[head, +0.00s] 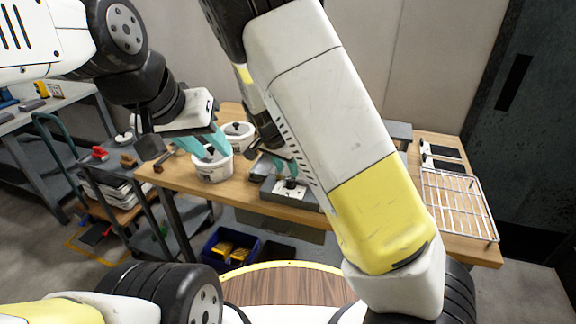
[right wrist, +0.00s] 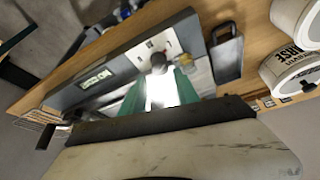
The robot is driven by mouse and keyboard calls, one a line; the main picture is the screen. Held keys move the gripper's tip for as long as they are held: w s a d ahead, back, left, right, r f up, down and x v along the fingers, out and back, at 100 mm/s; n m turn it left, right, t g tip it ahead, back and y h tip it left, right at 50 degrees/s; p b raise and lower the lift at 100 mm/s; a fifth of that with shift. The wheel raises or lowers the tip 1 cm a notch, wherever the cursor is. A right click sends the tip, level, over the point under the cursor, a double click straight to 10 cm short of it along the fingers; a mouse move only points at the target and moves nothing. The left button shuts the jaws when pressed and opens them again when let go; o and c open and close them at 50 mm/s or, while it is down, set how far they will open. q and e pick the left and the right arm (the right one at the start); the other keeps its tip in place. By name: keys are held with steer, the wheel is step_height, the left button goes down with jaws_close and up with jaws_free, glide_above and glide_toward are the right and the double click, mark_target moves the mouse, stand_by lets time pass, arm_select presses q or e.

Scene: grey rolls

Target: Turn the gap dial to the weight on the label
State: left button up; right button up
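The grey machine (head: 283,207) stands on the wooden table, partly hidden by my right arm. In the right wrist view its white plate carries a dark round dial knob (right wrist: 159,62); the dial's setting is too small to read. A small display with green edging (right wrist: 95,80) sits beside it. My right gripper (right wrist: 160,90) is open, its teal fingertips apart just short of the knob. A white tub (head: 212,172) has a dark printed label, unreadable here. My left gripper (head: 205,148) is open, with its teal fingers at that tub's rim; whether they touch it I cannot tell.
A second white tub (head: 238,130) stands behind the first. A wire rack (head: 458,203) and dark pads (head: 442,158) lie at the table's right. A dark tray-like object (right wrist: 227,52) lies beside the machine. A blue bin (head: 230,248) is below the table.

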mark_target(291, 178)
steer(key=x, duration=0.5)
steer(key=shift+w+f, duration=0.1)
steer(key=shift+f, duration=0.15)
jaws_close()
